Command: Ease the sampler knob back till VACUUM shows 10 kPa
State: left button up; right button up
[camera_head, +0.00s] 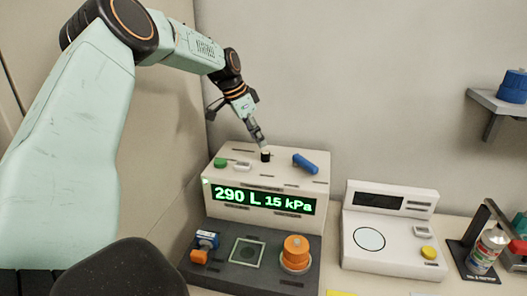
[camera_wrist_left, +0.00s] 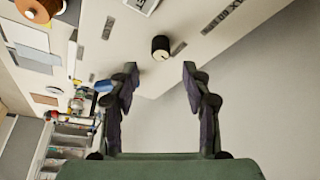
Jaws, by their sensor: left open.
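The sampler (camera_head: 232,178) is a white box on a dark base, with a green display (camera_head: 264,200) reading "290 L" and "15 kPa". A small black knob (camera_head: 265,156) stands on its top. In the left wrist view the knob (camera_wrist_left: 160,47) has a pale pointer mark and lies just beyond the fingertips, centred between them. My left gripper (camera_head: 259,141) is above the knob; its two fingers (camera_wrist_left: 160,70) are apart with nothing between them. Whether the fingertips touch the knob cannot be told. My right gripper is not in view.
A blue lever (camera_head: 305,163) sits right of the knob, a green button (camera_head: 220,162) left of it. A white scale-like device (camera_head: 385,236) and a spray can (camera_head: 487,250) stand farther right.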

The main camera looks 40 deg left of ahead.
aim_at(265, 153)
pick_arm(q)
jog(key=x, duration=0.5)
jog(key=shift+a+f, duration=0.1)
jog(key=shift+f, duration=0.35)
jog(key=shift+w+f, duration=0.15)
jog(key=shift+w+d, duration=0.1)
jog(key=shift+d, duration=0.1)
jog(key=shift+c, duration=0.4)
jog(key=shift+a, duration=0.15)
jog(key=c, duration=0.5)
grip_shut()
